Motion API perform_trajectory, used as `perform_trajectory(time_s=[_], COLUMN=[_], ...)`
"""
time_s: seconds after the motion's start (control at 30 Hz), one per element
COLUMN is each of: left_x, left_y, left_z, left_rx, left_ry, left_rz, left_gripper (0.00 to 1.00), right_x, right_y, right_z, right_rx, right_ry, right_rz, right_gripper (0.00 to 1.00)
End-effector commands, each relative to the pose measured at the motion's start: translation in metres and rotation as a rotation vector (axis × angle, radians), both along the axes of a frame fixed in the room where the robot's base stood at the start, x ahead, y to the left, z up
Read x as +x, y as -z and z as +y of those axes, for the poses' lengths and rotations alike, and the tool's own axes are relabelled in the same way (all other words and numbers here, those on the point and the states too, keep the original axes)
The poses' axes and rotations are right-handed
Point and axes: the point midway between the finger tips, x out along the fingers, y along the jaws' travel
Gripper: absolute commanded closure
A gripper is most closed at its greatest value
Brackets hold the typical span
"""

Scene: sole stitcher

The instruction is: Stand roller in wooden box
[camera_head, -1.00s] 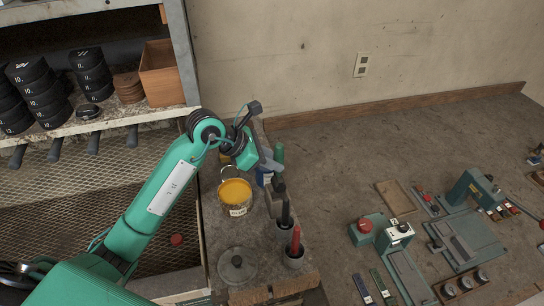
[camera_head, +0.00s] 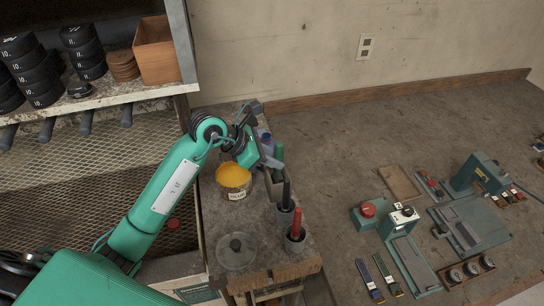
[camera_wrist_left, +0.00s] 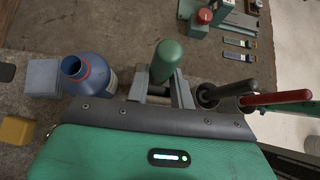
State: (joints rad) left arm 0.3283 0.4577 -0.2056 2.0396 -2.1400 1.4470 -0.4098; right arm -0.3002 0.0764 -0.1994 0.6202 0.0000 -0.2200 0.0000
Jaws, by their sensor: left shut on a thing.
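The wooden box (camera_head: 160,65) is an open-topped box at the right end of the upper shelf. My left gripper (camera_head: 272,164) is low over the narrow bench, to the right of the yellow tin and well below the box. In the left wrist view my left gripper (camera_wrist_left: 164,90) is shut on a green, round-ended handle (camera_wrist_left: 166,58), which points up between the fingers. I take it to be the roller's; its lower part is hidden by the fingers and wrist. My right gripper is not in view.
Black rolls (camera_head: 35,75) and brown discs (camera_head: 123,66) stand left of the box. On the bench are a yellow tin (camera_head: 233,183), a blue bottle (camera_wrist_left: 85,75), a lid (camera_head: 236,251) and pots with black and red handles (camera_head: 297,224). The right-hand table holds machines.

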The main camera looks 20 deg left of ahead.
Motion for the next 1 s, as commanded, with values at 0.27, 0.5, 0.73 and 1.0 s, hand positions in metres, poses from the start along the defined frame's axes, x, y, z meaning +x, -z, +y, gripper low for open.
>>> perform_trajectory(time_s=[0.27,0.5,0.73,1.0], left_x=[0.0,0.0,0.0,-0.008], left_y=[0.001,0.001,0.002,-0.01], left_z=[0.0,0.0,0.0,0.014], left_rx=[0.0,-0.001,0.001,0.004], left_ry=[-0.001,0.0,0.0,-0.001], left_rz=[-0.001,-0.001,0.001,-0.004], left_gripper=[0.99,0.51,0.51,0.51], right_x=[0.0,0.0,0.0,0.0], right_y=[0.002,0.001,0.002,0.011], right_z=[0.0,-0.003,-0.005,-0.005], right_rx=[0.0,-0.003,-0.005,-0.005], right_ry=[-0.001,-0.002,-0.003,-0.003], right_rz=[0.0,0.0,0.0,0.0], right_gripper=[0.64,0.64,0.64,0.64])
